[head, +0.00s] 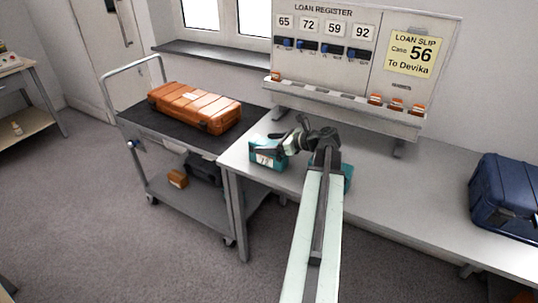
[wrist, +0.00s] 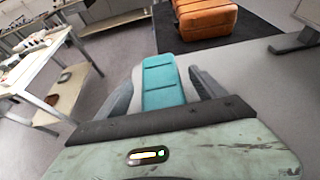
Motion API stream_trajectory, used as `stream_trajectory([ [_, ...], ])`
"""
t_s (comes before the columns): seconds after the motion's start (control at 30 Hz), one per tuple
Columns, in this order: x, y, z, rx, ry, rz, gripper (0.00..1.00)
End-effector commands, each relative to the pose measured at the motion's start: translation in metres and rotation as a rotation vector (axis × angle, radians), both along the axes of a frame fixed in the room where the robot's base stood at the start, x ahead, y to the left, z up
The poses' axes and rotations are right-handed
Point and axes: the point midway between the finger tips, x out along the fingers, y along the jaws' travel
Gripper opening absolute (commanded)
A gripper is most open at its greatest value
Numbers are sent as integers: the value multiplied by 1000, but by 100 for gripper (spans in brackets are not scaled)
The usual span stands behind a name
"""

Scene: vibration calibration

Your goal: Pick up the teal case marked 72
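The teal case marked 72 (head: 265,159) is at the left end of the pale bench, its white label facing my body. Whether the case's underside touches the bench is not clear. A second teal case (head: 348,176) is mostly hidden behind my arm.
An orange case (head: 195,106) lies on the trolley's black top (head: 140,117), left of the bench. A loan register board (head: 340,50) stands at the bench's back; its slip reads Case 56, To Devika. A blue case (head: 506,195) is at the right. The bench between is clear.

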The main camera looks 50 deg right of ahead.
Motion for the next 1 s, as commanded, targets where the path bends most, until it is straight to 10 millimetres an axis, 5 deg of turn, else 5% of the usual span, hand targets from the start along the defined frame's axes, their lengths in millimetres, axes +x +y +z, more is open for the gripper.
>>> stream_trajectory([
  [0.03,0,0,0,0,0,0,63],
  [0.27,-1,0,0,0,0,0,0],
  [0.67,-1,-1,11,0,-1,-1,0],
  [1.0,-1,-1,77,0,-1,-2,0],
])
